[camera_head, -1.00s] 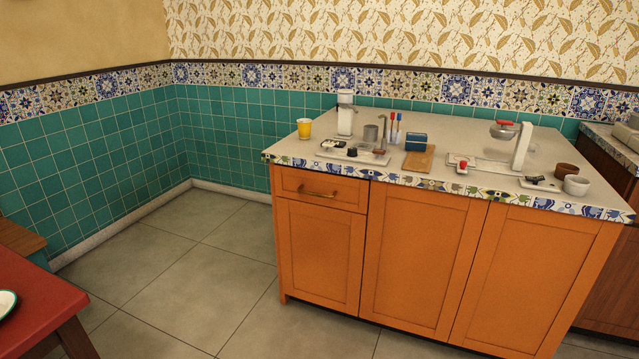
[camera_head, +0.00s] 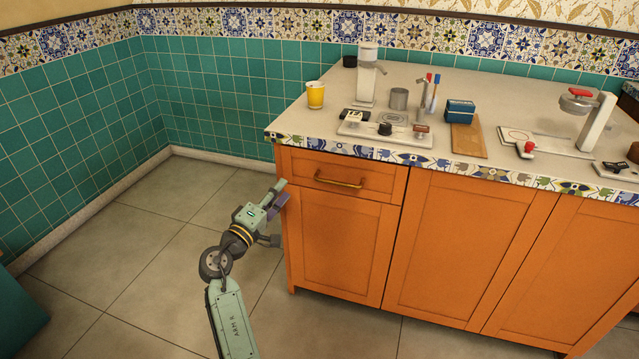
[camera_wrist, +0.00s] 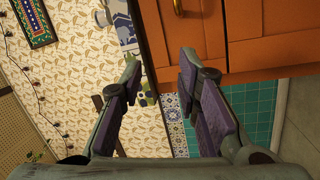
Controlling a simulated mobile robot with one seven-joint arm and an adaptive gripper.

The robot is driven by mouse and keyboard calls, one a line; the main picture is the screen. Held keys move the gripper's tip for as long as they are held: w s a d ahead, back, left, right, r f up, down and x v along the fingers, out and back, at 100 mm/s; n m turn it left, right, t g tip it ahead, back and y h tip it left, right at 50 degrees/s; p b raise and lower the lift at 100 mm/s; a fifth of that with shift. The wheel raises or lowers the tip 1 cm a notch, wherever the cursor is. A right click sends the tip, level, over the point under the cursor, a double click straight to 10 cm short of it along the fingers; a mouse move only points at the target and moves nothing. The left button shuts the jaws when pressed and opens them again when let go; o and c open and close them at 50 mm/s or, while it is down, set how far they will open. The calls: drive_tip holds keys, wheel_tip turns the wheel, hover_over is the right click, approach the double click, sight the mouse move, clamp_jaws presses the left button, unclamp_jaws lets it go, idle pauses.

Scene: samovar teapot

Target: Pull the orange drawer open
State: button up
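The orange drawer (camera_head: 300,168) is at the top left of the orange cabinet, under the tiled counter edge, and looks shut. Its brass bar handle (camera_head: 338,180) runs across the front. In the wrist view, the drawer front (camera_wrist: 203,30) is at the top and part of the handle (camera_wrist: 178,8) shows at the upper edge. My gripper (camera_head: 279,212) is at the cabinet's left front corner, left of and below the handle and apart from it. In the wrist view, the fingers of my gripper (camera_wrist: 160,72) are spread wide with nothing between them.
Cabinet doors (camera_head: 333,250) lie below and beside the drawer. The counter (camera_head: 520,105) overhangs slightly and holds a yellow cup (camera_head: 316,95), a white tray and other small items. Clear tiled floor (camera_head: 135,235) lies to the left.

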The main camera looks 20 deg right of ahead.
sight(335, 184)
drive_tip(key=s+d+f+g+h, duration=0.3)
drive_tip(key=d+f, duration=0.1)
drive_tip(key=d, duration=0.4)
drive_tip(key=x, duration=0.5)
drive_tip(key=p+x, duration=0.1)
drive_tip(key=x, duration=0.4)
drive_tip(key=shift+w+r+p, duration=0.2)
drive_tip(key=shift+r+p, duration=0.05)
drive_tip(key=shift+p, duration=0.05)
drive_tip(key=shift+c, duration=0.5)
clamp_jaws()
